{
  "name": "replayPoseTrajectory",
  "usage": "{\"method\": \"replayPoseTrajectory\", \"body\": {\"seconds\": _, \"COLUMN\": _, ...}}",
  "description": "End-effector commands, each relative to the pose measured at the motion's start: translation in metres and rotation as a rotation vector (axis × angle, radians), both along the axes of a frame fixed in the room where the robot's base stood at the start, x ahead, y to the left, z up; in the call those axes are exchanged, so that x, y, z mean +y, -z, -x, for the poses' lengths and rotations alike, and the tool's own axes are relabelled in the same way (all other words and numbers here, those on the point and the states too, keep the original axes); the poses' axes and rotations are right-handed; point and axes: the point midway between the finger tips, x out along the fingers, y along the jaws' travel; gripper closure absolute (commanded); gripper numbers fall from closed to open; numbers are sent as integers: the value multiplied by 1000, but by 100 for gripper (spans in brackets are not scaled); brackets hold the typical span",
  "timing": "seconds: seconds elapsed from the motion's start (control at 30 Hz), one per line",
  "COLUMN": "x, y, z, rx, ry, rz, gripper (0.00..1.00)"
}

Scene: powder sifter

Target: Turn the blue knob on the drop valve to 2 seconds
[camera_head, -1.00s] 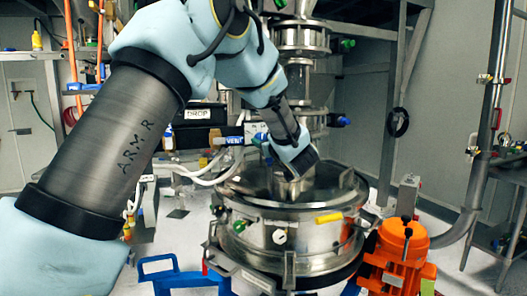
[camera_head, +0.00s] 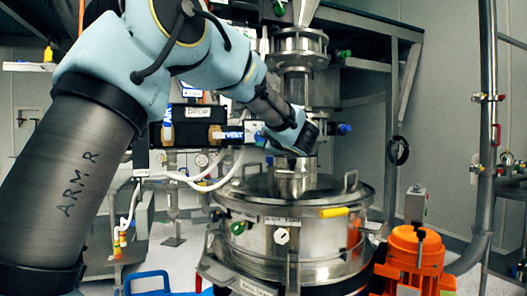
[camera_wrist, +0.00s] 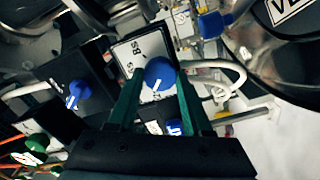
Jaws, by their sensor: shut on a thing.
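In the wrist view, a round blue knob (camera_wrist: 160,72) with a white pointer line sits on a white dial plate (camera_wrist: 143,50) with black second marks. "8S" is legible and a "5" partly so. The pointer line slants down and left, towards a mark partly hidden by the knob and fingers. My gripper (camera_wrist: 159,79) has its two green fingers on either side of the knob, closed on it. In the head view my wrist end (camera_head: 304,138) is in front of the steel column, above the sifter lid; the fingers and the held knob are hidden there.
A second blue knob (camera_wrist: 78,94) is on a dark box left of the dial, and a blue switch (camera_wrist: 174,128) lies below the held knob. White hoses (camera_wrist: 225,70) pass close by. The steel sifter (camera_head: 290,240) and an orange motor (camera_head: 413,245) stand below.

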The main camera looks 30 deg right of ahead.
Motion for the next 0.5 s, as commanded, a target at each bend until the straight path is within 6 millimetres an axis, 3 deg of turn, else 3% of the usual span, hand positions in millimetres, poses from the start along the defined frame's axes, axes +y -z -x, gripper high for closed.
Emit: {"method": "replayPoseTrajectory", "body": {"seconds": 0.5, "x": 1, "y": 2, "z": 0, "rx": 29, "ry": -2, "rz": 225, "gripper": 100}}
